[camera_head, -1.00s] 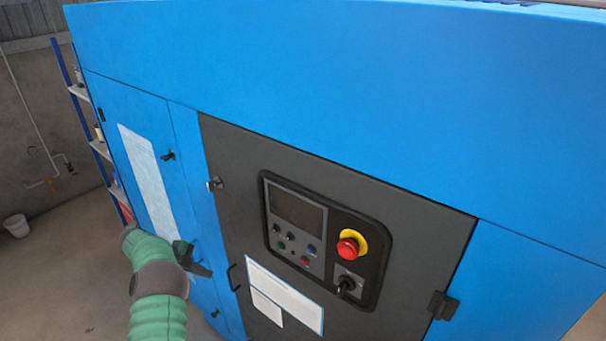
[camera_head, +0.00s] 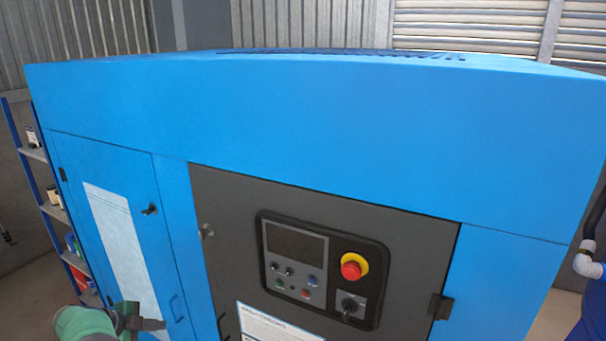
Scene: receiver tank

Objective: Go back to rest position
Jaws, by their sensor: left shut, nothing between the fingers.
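My left arm comes in at the bottom left with a green sleeve. My left gripper (camera_head: 148,323) is dark and shut, with nothing between its fingers. It is in front of the lower part of the blue left door (camera_head: 165,250) of the big blue cabinet (camera_head: 320,130); I cannot tell whether it touches the door. The dark grey panel door (camera_head: 228,215) appears closed, with a control panel (camera_head: 297,288) that has a screen, small buttons, a red emergency stop (camera_head: 352,267) on a yellow ring and a key switch (camera_head: 349,305). My right gripper is not in view.
A shelf rack (camera_head: 50,210) with small items stands left of the cabinet. A grey pipe elbow (camera_head: 587,262) and blue parts show at the right edge. Corrugated walls (camera_head: 270,25) are behind. Bare floor shows at both sides.

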